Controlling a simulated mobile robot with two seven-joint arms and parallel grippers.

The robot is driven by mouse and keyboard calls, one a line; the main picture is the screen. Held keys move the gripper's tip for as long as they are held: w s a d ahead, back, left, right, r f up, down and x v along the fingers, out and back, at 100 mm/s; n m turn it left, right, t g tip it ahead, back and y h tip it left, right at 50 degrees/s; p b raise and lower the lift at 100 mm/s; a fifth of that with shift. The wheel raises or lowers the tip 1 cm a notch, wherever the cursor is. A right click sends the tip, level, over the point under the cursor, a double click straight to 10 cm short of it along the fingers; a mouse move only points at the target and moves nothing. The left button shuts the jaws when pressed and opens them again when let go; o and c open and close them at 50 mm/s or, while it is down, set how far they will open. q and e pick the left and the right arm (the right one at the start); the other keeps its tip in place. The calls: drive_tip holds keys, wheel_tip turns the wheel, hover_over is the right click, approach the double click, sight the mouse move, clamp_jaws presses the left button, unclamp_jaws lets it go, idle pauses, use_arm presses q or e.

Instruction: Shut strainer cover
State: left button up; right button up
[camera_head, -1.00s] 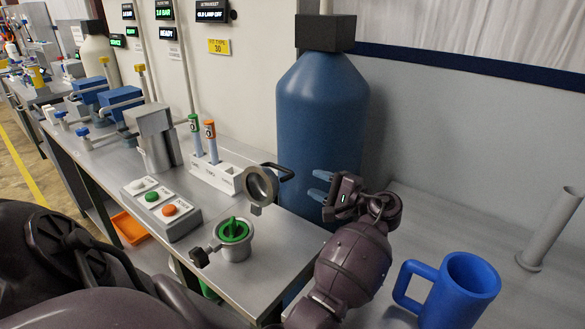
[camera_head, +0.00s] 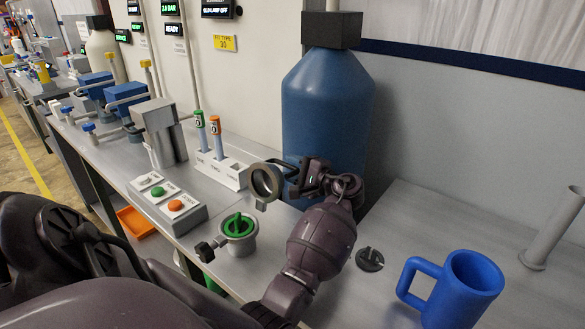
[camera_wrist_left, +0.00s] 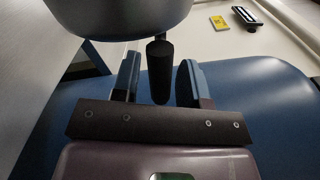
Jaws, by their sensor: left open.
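The strainer cup (camera_head: 238,243) stands on the bench with a green insert (camera_head: 238,226) inside. Its cover (camera_head: 265,184) is a grey ring, raised upright above the cup's far side. The cover's black bar handle (camera_head: 283,164) sticks out behind it. My left gripper (camera_head: 298,181) is just right of the handle. In the left wrist view, the dark handle (camera_wrist_left: 160,70) lies between the two open fingers, with gaps visible on both sides. The grey cover (camera_wrist_left: 118,14) fills the top of that view. My right gripper is not in view.
A large blue tank (camera_head: 326,110) stands right behind the cover. A button box (camera_head: 168,203) and a rack with two pens (camera_head: 222,170) are to the left. A blue mug (camera_head: 462,290) and a dark disc (camera_head: 370,259) are on the right bench.

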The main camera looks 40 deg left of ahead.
use_arm(q)
clamp_jaws()
